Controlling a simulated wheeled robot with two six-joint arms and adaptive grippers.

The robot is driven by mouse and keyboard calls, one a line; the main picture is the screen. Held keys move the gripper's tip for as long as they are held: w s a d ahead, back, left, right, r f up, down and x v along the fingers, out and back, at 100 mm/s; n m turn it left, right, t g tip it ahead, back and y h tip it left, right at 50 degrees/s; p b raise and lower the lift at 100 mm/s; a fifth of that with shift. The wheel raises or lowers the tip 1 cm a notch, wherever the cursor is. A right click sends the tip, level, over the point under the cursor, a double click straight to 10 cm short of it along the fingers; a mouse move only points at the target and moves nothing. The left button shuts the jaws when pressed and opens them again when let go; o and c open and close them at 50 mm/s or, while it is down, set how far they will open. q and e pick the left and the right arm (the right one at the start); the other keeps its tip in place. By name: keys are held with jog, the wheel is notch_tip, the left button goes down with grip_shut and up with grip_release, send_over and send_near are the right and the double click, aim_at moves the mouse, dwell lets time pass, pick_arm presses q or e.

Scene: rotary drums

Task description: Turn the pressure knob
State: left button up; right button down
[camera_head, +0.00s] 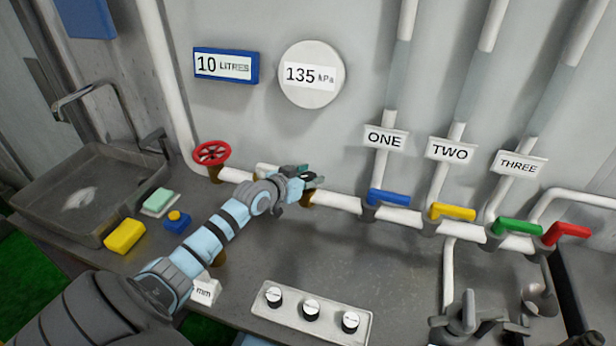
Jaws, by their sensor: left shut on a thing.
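My left gripper (308,181) reaches in from the lower left and is at the white horizontal pipe (340,202) below the gauges. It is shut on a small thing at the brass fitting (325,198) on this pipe. The held thing is mostly hidden by the fingers, and I cannot make out its shape; its place on the fitting suits the pressure knob. The round pressure gauge (311,75) on the wall reads 135 kPa.
A red handwheel (211,153) stands left of my gripper. Blue (388,197), yellow (452,212), green (517,227) and red (566,232) valve handles line the pipe to the right. A panel with three knobs (312,310) lies in front. A sink (95,185) is at left.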

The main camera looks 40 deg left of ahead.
pick_arm(q)
jog(key=shift+d+f+n+y+p, duration=0.15)
jog(key=shift+n+y+p, duration=0.15)
jog(key=shift+n+y, duration=0.25)
dwell(0.4)
jog(key=shift+y, duration=0.25)
jog(key=shift+n+g+y+p, duration=0.4)
jog(key=shift+n+y, duration=0.4)
jog(key=shift+n, duration=0.05)
jog(key=shift+f+n+g+y, duration=0.1)
jog(key=shift+n+g+y, duration=0.2)
jog(key=shift+n+y, duration=0.65)
jog(key=shift+f+n+g+y+b, duration=0.1)
jog(key=shift+n+g+y+b, duration=0.4)
jog(key=shift+n+y+b, duration=0.35)
jog(key=n+g+y+b, duration=0.3)
jog(key=n+g+b, duration=0.1)
jog(key=b, duration=0.3)
jog(key=n+g+y+b, duration=0.3)
jog(key=n+g+b, duration=0.2)
jog(key=b, duration=0.3)
jog(key=shift+n+g+b, duration=0.3)
jog(key=shift+n, duration=0.1)
jog(key=shift+n+g+b, duration=0.4)
jog(key=shift+b, duration=0.35)
jog(key=shift+r, duration=0.2)
